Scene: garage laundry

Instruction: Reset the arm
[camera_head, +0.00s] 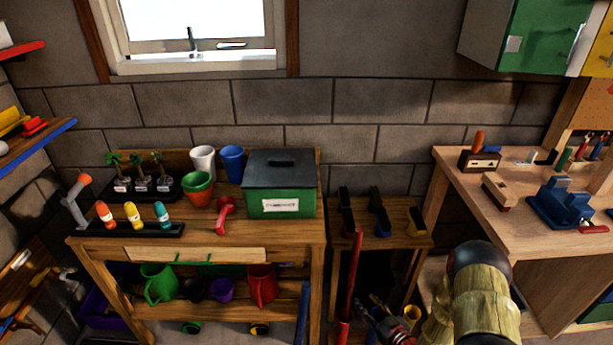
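My arm (472,300) rises from the bottom edge, right of centre, as a yellowish link with a dark rounded joint on top. It is in front of the gap between the small stand and the right workbench. What seems to be my gripper (378,322), dark with red parts, is low at the bottom edge, left of that link and in front of the small stand. It is small and partly cut off, so I cannot tell its finger opening or whether it holds anything.
A potting bench (285,236) stands left, bearing a green box (281,205), pots, bottles and seedlings. A small stand (393,240) holds dark tools. A red pole (350,285) leans close to the gripper. A workbench (455,176) with tools is right. A green cabinet (540,38) hangs above.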

